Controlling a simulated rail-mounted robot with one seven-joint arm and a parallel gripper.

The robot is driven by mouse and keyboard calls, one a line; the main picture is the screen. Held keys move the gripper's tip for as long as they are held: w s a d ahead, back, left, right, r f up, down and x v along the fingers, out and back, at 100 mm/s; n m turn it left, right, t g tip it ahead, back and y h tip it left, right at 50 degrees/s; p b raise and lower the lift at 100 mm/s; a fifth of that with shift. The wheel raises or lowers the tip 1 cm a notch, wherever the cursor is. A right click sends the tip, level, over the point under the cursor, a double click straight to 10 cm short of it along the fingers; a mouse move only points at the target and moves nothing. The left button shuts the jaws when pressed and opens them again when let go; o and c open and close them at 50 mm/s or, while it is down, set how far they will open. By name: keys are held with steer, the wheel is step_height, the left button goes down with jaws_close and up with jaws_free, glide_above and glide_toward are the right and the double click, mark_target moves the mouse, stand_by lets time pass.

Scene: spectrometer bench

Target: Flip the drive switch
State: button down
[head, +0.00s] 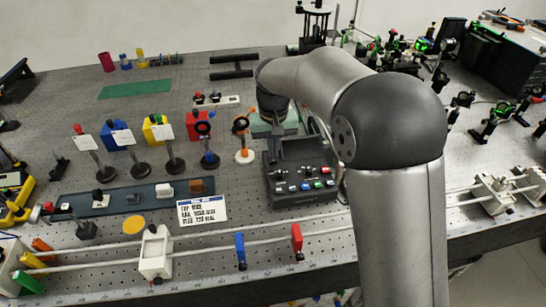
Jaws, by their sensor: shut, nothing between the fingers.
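A black control box (330,172) stands on the bench right of centre, with a raised dark rear part and a sloped front panel. Small knobs and coloured buttons or switches, including a red one (325,170) and a blue one (305,187), sit on the panel. I cannot tell which one is the drive switch. My gripper (277,135) points down at the rear left of the box, small and dark in the picture. It is shut and empty. I cannot tell whether its tips touch anything.
A printed card (202,210) lies left of the box. Posts with optics, including an orange-ringed one (242,140), stand close left of my gripper. A rail with blue (240,250) and red (297,240) carriers runs along the front. My arm hides the bench right of the box.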

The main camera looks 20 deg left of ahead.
mark_target(274, 160)
steer(key=shift+f+b, duration=0.6)
steer(key=shift+f, duration=0.35)
stand_by(0.8)
steer(key=shift+r+p, duration=2.7)
steer(key=shift+r, duration=0.85)
steer(key=s+d+r+m, duration=0.15)
steer(key=s+d, duration=0.25)
steer(key=d, duration=0.5)
steer(key=s+d+r+m, duration=0.15)
steer(key=s+d, duration=0.25)
steer(key=d, duration=0.6)
steer(key=s+d+f+m, duration=0.1)
steer(key=s+d, duration=0.5)
steer(key=s, duration=0.2)
steer(key=s+d+f+m, duration=0.1)
steer(key=s+d+f, duration=0.1)
steer(key=s+d, duration=0.3)
steer(key=s, duration=0.3)
steer(key=shift+s+d+t, duration=0.35)
steer(key=shift+d+t, duration=0.05)
